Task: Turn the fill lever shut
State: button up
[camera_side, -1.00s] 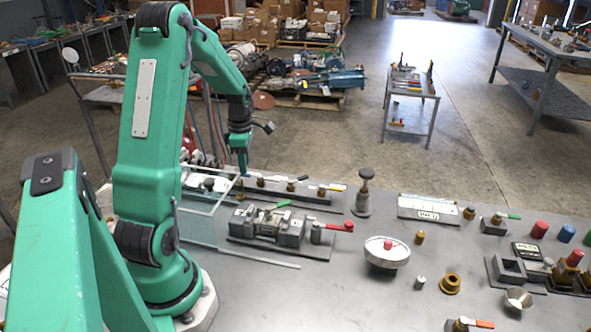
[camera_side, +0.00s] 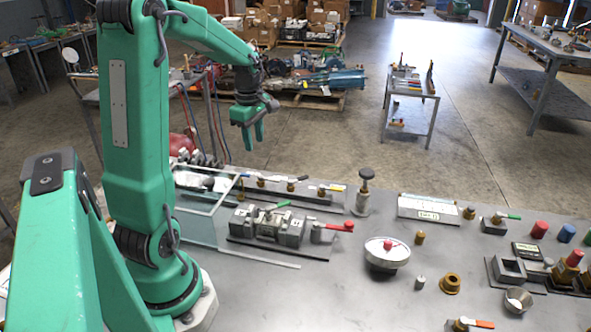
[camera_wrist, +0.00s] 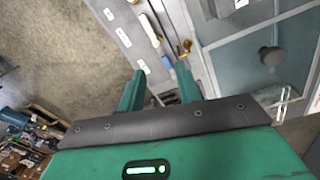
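My gripper (camera_side: 254,144) hangs in the air above and behind the back valve rail, fingers pointing down. The wrist view shows its two fingers (camera_wrist: 160,72) apart with nothing held between them. The back valve rail (camera_side: 312,204) carries several small brass valves with thin levers. In the wrist view, a blue lever handle (camera_wrist: 168,62) and a white lever (camera_wrist: 152,27) lie beyond the fingertips. I cannot tell which is the fill lever.
A clear panel guard (camera_side: 200,229) stands left of the valve block. A black-knobbed post (camera_side: 363,192) stands right of the back rail. A round dial (camera_side: 387,252) and loose brass fittings (camera_side: 450,283) lie farther right. The air around my gripper is clear.

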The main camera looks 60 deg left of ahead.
jog(key=s+d+r+m+t, duration=0.1)
jog(key=d+r+m, duration=0.3)
jog(key=d+m, duration=0.5)
jog(key=s+d+r+m+t, duration=0.1)
jog(key=d+r+m, duration=0.3)
jog(key=d+m, duration=0.5)
jog(key=shift+s+r+m+t+y, duration=0.3)
jog(key=shift+m+t, duration=0.3)
jog(key=shift+m, duration=1)
jog(key=s+d+m+t+h, duration=0.1)
jog(key=s+d+m, duration=0.1)
jog(key=s+d, duration=0.4)
jog(key=shift+d+f+m+t, duration=0.25)
jog(key=shift+d+m+t, duration=0.15)
jog(key=shift+d, duration=0.65)
